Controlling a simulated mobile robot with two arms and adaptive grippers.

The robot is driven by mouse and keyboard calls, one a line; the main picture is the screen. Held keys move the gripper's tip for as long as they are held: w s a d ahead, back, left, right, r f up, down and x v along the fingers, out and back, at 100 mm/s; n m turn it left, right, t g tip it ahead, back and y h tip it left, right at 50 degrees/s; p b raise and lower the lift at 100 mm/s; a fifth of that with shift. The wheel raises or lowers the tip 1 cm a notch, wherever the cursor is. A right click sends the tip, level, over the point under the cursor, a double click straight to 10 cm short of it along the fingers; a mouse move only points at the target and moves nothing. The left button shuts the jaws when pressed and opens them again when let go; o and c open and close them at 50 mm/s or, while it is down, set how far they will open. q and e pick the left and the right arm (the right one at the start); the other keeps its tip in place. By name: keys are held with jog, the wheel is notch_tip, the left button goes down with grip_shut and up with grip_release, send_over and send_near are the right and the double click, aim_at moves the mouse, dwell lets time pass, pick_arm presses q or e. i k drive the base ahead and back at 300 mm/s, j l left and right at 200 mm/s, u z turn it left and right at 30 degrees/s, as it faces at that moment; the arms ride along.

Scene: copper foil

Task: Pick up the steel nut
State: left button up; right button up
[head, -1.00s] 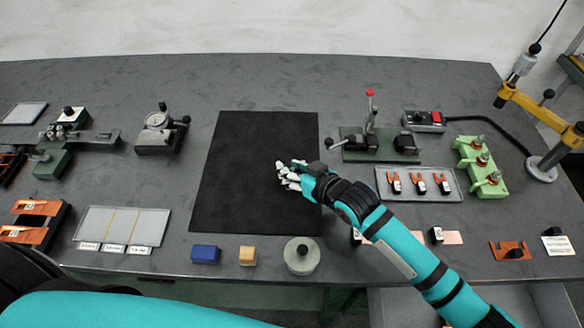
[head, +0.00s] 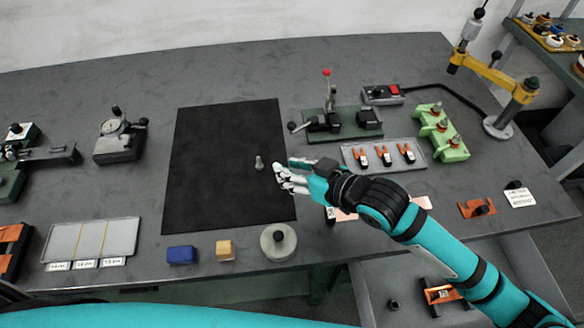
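No piece shows clearly as a steel nut. A small grey steel piece (head: 259,162), like a bolt or stud, stands on the black mat (head: 215,195). It is too small to tell if a nut is on it. A small dark round part (head: 394,304) lies in the open drawer at the lower right, and I cannot tell what it is. My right gripper (head: 287,178) is over the mat's right edge, just right of the grey piece and apart from it. Its white fingers look spread, with nothing seen between them. My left gripper is not in view.
A blue block (head: 182,255), a tan block (head: 225,250) and a round grey weight (head: 278,242) line the front edge. A toggle-clamp fixture (head: 338,122), a tray of orange clips (head: 417,163) and a green stand (head: 440,132) are behind my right arm. The mat's left side is clear.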

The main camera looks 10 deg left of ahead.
aim_at(395, 302)
jog(key=k+j, duration=0.15)
jog(key=k, duration=0.6)
jog(key=k+j, duration=0.1)
jog(key=k, duration=0.65)
